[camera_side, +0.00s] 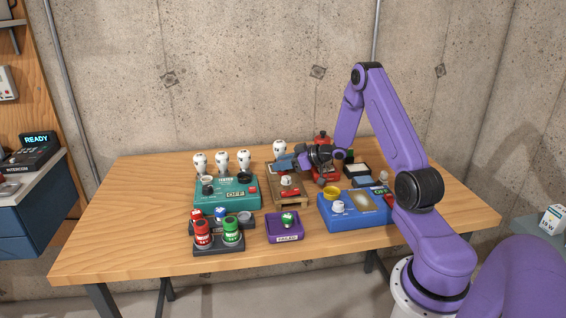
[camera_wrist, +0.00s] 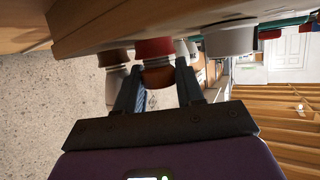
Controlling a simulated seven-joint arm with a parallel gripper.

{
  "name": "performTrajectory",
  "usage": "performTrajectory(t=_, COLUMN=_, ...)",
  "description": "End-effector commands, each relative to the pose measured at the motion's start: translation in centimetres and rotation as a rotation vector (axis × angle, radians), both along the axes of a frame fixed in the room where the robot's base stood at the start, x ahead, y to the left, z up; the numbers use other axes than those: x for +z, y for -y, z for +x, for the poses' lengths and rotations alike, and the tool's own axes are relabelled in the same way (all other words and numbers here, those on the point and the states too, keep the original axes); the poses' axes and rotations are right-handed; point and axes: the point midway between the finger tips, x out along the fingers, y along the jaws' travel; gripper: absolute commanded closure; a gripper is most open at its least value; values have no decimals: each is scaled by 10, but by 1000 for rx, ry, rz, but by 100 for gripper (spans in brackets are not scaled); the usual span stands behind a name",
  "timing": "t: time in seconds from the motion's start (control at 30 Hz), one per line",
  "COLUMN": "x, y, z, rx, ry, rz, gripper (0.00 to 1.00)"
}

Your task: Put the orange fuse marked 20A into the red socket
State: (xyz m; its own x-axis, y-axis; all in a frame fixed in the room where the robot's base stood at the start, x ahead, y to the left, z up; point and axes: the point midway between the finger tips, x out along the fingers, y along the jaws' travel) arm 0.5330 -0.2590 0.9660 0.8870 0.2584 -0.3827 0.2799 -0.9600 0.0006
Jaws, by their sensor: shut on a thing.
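In the wrist view my gripper (camera_wrist: 157,92) is shut on an orange piece (camera_wrist: 158,77), which I take to be the orange fuse. A red ring-like part (camera_wrist: 155,48), seemingly the red socket, sits right against the orange piece. I cannot tell whether the fuse is seated in it or only touching it, and no 20A mark is readable. In the side view my gripper (camera_side: 318,157) is at the back of the table, among red parts; the fuse is not clearly visible there.
In the wrist view a brown part (camera_wrist: 113,57) and a white ring (camera_wrist: 228,38) flank the red one. In the side view a teal tester (camera_side: 227,203), a blue box (camera_side: 350,219), a purple tray (camera_side: 286,238) and a dark rack (camera_side: 219,249) stand nearby. The table's left side is clear.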

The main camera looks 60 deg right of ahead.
Motion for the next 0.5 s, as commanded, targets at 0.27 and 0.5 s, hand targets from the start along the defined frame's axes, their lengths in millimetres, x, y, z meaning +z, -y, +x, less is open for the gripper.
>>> performTrajectory(t=0.27, x=-3, y=0, z=0, rx=0, ry=0, rz=-1, gripper=52)
performTrajectory(t=0.5, x=-2, y=0, z=-1, rx=0, ry=0, rz=0, gripper=52)
